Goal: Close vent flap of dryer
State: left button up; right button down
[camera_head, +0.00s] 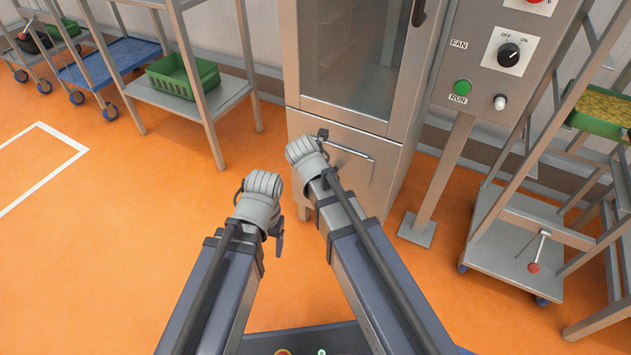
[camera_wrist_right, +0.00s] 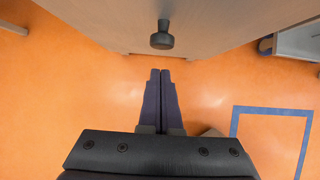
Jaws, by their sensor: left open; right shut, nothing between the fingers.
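The dryer (camera_head: 345,108) is a tall steel cabinet with a glass door. A thin metal edge or bar (camera_head: 350,151) shows on its lower front; I cannot tell whether it is the vent flap's edge or how far the flap stands open. In the right wrist view, a dark knob (camera_wrist_right: 162,38) sticks out from a beige-grey panel (camera_wrist_right: 235,22). My right gripper (camera_wrist_right: 161,75) is shut and empty, its tips just short of the knob in the picture. In the head view its wrist hides part of the lower front. My left gripper (camera_head: 262,208) is open and empty, left of the dryer.
A control panel (camera_head: 505,50) on a post (camera_head: 440,180) stands right of the dryer. A wheeled rack (camera_head: 515,235) is at the right. A steel shelf with a green basket (camera_head: 183,75) stands at the back left. Orange floor is free at the left.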

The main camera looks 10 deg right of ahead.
jog(key=shift+w+d+f+t+h+b, duration=0.2)
jog(key=shift+w+f+b, duration=0.1)
jog(key=shift+f+b, duration=0.25)
jog(key=shift+w+d+f+t+h+b, duration=0.1)
jog(key=shift+w+d+f+t+b, duration=0.15)
jog(key=shift+b, duration=0.5)
jog(key=shift+w+d+f+t+h+b, duration=0.15)
jog(key=shift+w+f+b, duration=0.15)
jog(key=shift+f+b, duration=0.3)
jog(key=p+v, duration=0.6)
jog(key=v, duration=0.1)
jog(key=shift+s+r, duration=0.2)
jog(key=shift+r, duration=0.1)
